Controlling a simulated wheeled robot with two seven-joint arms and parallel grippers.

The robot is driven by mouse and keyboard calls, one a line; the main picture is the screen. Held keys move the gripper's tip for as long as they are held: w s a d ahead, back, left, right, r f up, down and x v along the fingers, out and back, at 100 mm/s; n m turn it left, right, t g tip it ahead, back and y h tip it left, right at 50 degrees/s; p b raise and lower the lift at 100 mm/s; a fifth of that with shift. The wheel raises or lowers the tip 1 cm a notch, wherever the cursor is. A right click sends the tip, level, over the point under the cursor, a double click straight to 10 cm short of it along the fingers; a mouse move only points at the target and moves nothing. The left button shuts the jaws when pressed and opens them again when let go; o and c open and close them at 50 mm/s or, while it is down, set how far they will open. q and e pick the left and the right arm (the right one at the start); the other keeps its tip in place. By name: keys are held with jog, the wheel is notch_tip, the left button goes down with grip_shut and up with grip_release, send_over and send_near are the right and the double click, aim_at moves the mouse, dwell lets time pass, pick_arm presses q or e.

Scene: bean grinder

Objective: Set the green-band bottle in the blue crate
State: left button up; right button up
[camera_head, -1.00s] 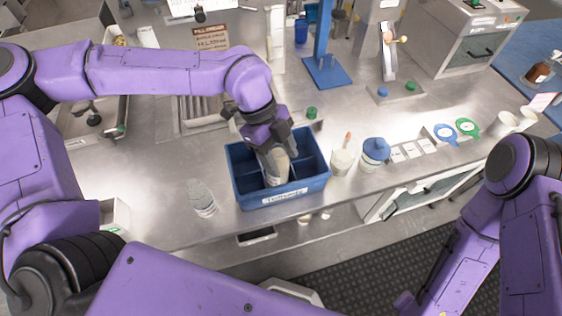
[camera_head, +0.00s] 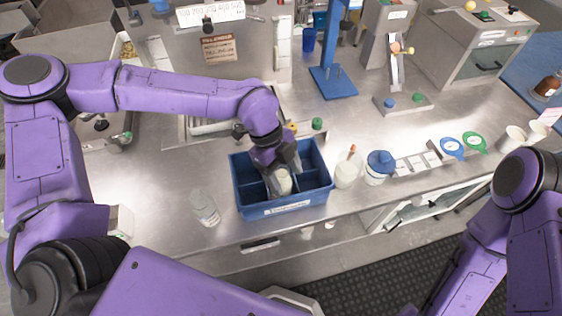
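The blue crate (camera_head: 316,200) stands on the steel counter, with a white label on its front wall and dividers inside. My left gripper (camera_head: 281,172) points down into the crate from above. A pale bottle (camera_head: 284,183) is at its fingers, inside the crate outline and mostly hidden. No green band shows on it. I cannot tell whether the fingers hold it or are apart from it. Another bottle, clear with a pale body (camera_head: 204,208), stands upright on the counter left of the crate. My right gripper is out of view; only its arm shows at the right.
A white cup (camera_head: 346,175) and a blue-lidded jar (camera_head: 379,168) stand close to the right of the crate. A blue stand (camera_head: 331,84) and a grinder-like machine (camera_head: 392,60) are behind. The counter's front edge runs just before the crate.

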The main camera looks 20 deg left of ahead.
pick_arm(q)
jog(key=b+v, duration=0.1)
jog(key=v, duration=1)
